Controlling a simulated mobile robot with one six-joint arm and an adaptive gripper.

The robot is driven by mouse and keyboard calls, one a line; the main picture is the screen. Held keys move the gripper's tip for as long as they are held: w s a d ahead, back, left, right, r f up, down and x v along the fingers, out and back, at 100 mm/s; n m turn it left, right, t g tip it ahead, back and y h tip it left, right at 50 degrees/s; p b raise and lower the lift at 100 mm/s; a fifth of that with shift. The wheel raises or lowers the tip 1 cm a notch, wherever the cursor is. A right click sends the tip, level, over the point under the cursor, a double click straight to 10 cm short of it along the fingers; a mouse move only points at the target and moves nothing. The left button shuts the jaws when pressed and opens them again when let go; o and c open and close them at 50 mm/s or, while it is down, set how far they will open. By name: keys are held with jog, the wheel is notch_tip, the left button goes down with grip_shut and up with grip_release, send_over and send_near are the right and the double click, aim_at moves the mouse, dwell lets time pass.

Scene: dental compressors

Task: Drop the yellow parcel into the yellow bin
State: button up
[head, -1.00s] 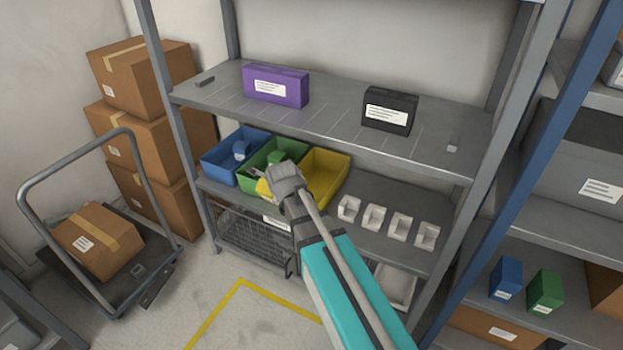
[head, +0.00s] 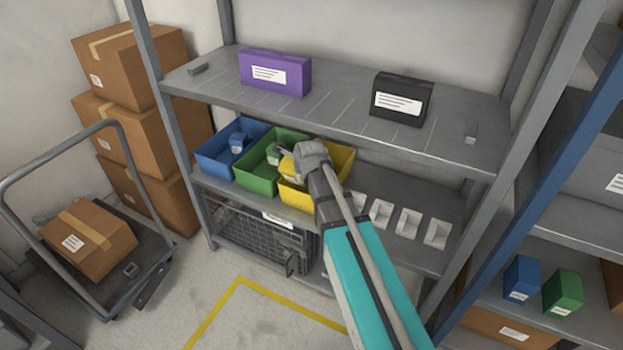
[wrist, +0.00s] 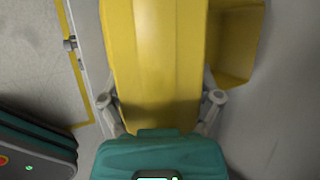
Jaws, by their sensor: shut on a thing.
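The yellow parcel (wrist: 157,55) fills the middle of the wrist view, between the two fingers of my gripper (wrist: 160,98), which is shut on it. In the head view a small part of the parcel (head: 287,168) shows beside my gripper (head: 291,155), at the left part of the yellow bin. The yellow bin (head: 298,198) stands on the middle shelf, right of the green bin. Part of it also shows behind the parcel in the wrist view (wrist: 238,45). My gripper and wrist hide much of the bin's inside. I cannot tell how high the parcel is above it.
The green bin (head: 255,183) and blue bin (head: 215,163) stand to the left, each with an item inside. The upper shelf (head: 330,120) is close above, bearing a purple box (head: 274,72) and a black box (head: 401,98). Small white holders (head: 408,222) stand to the right.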

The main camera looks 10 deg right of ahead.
jog(key=f+b, duration=0.1)
jog(key=w+f+b, duration=0.1)
jog(key=d+f+b, duration=0.1)
jog(key=f, duration=0.1)
jog(key=shift+w+d, duration=0.1)
jog(key=shift+w, duration=0.15)
jog(key=shift+w+d+f+b, duration=0.2)
jog(key=shift+f+b, duration=0.2)
jog(key=shift+b, duration=0.1)
jog(key=shift+w+d, duration=0.1)
jog(key=shift+f, duration=0.1)
